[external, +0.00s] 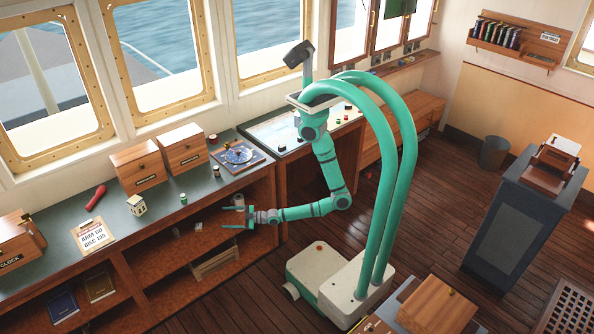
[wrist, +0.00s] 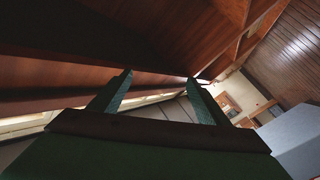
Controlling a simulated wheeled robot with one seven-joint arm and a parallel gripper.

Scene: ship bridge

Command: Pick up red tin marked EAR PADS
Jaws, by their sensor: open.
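I cannot make out a red tin marked EAR PADS in either view. My gripper (external: 238,217) is open at the front of the shelf opening under the long counter, with its fingers pointing left. In the wrist view its two green fingers (wrist: 160,76) are spread, with nothing visible between them. A small greenish tin-like thing (external: 199,227) sits on the shelf to the left of the fingers; no label on it is readable.
The counter (external: 70,262) holds wooden boxes (external: 137,166), a clipboard (external: 94,236), a red handheld object (external: 96,197) and small cylinders (external: 183,199). Dark wood panels (wrist: 80,40) crowd my gripper in the wrist view. Open plank floor (external: 420,230) lies to the right.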

